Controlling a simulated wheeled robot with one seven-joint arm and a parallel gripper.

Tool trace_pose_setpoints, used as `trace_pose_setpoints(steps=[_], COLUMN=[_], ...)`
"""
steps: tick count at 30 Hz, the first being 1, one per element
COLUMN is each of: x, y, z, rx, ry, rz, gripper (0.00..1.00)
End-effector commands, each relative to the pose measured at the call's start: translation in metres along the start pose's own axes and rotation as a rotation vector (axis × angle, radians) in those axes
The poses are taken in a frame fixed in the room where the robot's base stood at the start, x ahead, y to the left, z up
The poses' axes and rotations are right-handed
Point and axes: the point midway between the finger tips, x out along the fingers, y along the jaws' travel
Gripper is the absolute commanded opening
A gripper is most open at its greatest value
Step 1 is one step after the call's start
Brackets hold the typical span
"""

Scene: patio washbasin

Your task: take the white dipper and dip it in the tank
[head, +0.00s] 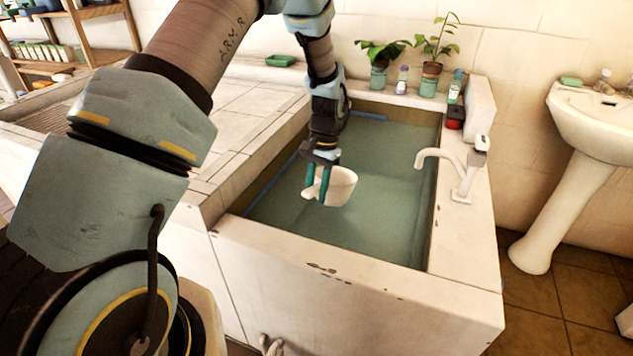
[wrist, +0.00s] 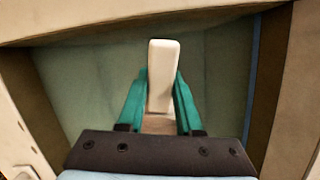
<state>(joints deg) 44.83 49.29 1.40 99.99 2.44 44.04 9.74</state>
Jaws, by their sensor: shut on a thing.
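The white dipper (head: 337,188) is held over the tank, its cup at or just above the water; I cannot tell whether it touches. My gripper (head: 323,188) points down and is shut on the dipper. In the wrist view the white dipper (wrist: 163,75) shows as a pale, narrow block between the two teal fingers of my gripper (wrist: 160,98), and its cup is hidden there. The tank (head: 340,275) is a cream basin filled with greenish water (head: 385,200).
A white tap (head: 465,170) stands on the tank's right rim. A green dish (head: 281,60) lies at back left. A pedestal basin (head: 590,115) is at right. Open water surrounds the dipper.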

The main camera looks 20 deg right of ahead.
Motion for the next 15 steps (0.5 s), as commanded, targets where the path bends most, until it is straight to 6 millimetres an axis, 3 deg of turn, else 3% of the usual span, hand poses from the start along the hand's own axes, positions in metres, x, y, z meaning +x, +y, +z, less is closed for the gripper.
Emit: trace_pose_setpoints(steps=[3, 15], x=[0.025, 0.084], y=[0.000, 0.001], z=[-0.006, -0.020], rx=[0.000, 0.000], ry=[-0.014, -0.011], rz=[0.000, 0.001], gripper=[0.00, 0.00])
